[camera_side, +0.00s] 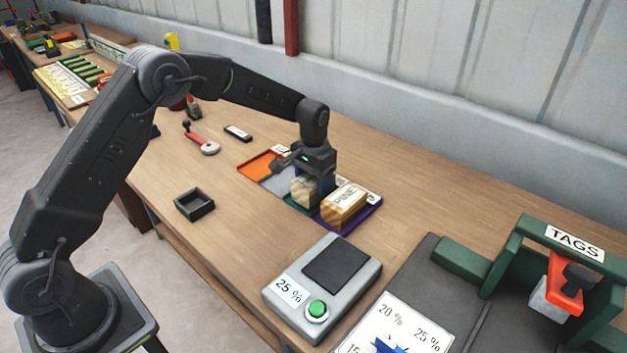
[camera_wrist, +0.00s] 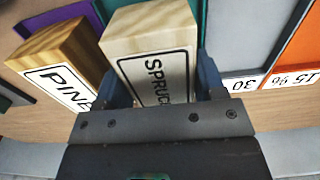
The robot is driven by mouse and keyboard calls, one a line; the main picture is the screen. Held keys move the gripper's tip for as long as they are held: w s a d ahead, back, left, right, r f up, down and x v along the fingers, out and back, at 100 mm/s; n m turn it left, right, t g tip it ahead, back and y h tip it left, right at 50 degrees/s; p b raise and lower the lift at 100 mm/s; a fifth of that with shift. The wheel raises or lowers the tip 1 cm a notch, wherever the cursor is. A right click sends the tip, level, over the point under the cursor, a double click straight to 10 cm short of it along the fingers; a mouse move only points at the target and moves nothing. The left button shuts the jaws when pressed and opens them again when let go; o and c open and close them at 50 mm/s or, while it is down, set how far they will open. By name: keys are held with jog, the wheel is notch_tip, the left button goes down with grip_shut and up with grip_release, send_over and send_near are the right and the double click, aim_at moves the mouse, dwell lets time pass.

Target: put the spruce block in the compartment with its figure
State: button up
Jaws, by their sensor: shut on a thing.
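The pale spruce block (camera_side: 304,192) is in my gripper (camera_side: 312,182). In the wrist view the spruce block (camera_wrist: 150,50) stands between the two fingers of my gripper (camera_wrist: 163,88), its SPRUCE label facing the camera. The block is over or in the teal compartment (camera_side: 297,208); I cannot tell whether it touches the floor. The compartment's own figure is hidden behind the block and gripper. The moisture meter (camera_side: 322,289) shows 25 %.
The PINE block (camera_side: 344,205) sits in the purple compartment (camera_side: 372,210), close beside. The grey compartment (camera_wrist: 242,35), marked 30, and the orange compartment (camera_wrist: 300,48), marked 15 %, look empty. A small black tray (camera_side: 194,204) stands apart on the bench.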

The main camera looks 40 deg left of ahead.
aim_at(313, 177)
jog(key=shift+f, duration=0.2)
jog(key=o, duration=1.1)
jog(key=shift+f, duration=0.1)
notch_tip(313, 177, up, 12)
jog(key=shift+r, duration=0.25)
jog(key=s+r+t, duration=0.2)
jog(key=s+r, duration=0.4)
jog(key=s, duration=0.3)
jog(key=s+r+t, duration=0.1)
jog(key=s+r, duration=0.5)
jog(key=s, duration=0.3)
jog(key=s+f+t, duration=0.1)
jog(key=s, duration=0.4)
jog(key=s+f, duration=0.1)
jog(key=s, duration=0.4)
jog(key=s+d+f+t, duration=0.1)
jog(key=s, duration=0.4)
jog(key=shift+s+f+t, duration=0.1)
jog(key=shift+f+t, duration=0.15)
jog(key=shift+t, duration=0.05)
